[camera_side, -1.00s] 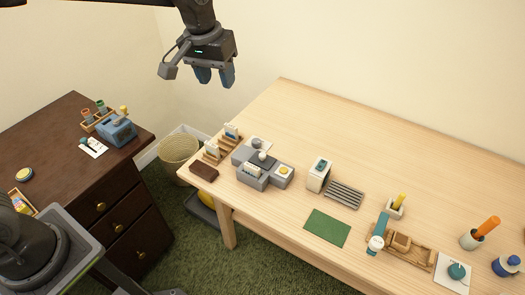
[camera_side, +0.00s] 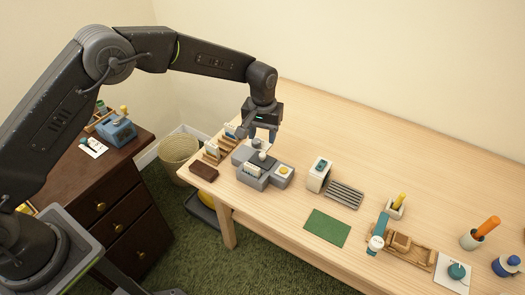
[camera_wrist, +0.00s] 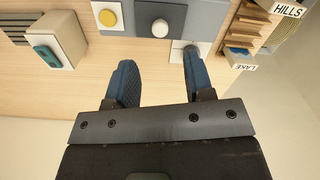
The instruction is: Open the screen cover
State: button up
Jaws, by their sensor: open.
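A grey device (camera_side: 252,180) stands near the left end of the light wooden table. A dark grey panel with a round white knob (camera_side: 262,156) is on it; this looks like the screen cover, and it lies flat. The knob also shows in the wrist view (camera_wrist: 160,28), at the top middle. A round yellow button (camera_side: 284,170) sits on the device's right part. My gripper (camera_side: 262,138) points down above the table just behind the device. Its blue fingers are apart and empty in the wrist view (camera_wrist: 157,68), with the knob beyond the fingertips.
A wooden rack with cards (camera_side: 218,149) is close on the device's left, and a brown block (camera_side: 203,171) is in front of it. A white box with a teal top (camera_side: 318,175) and a slatted grey rack (camera_side: 344,195) stand to the right. The table's back is clear.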

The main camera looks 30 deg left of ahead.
aim_at(262, 154)
notch_tip(262, 154, down, 7)
jog(key=shift+f, duration=0.15)
jog(key=shift+c, duration=0.3)
grip_shut()
dwell(0.3)
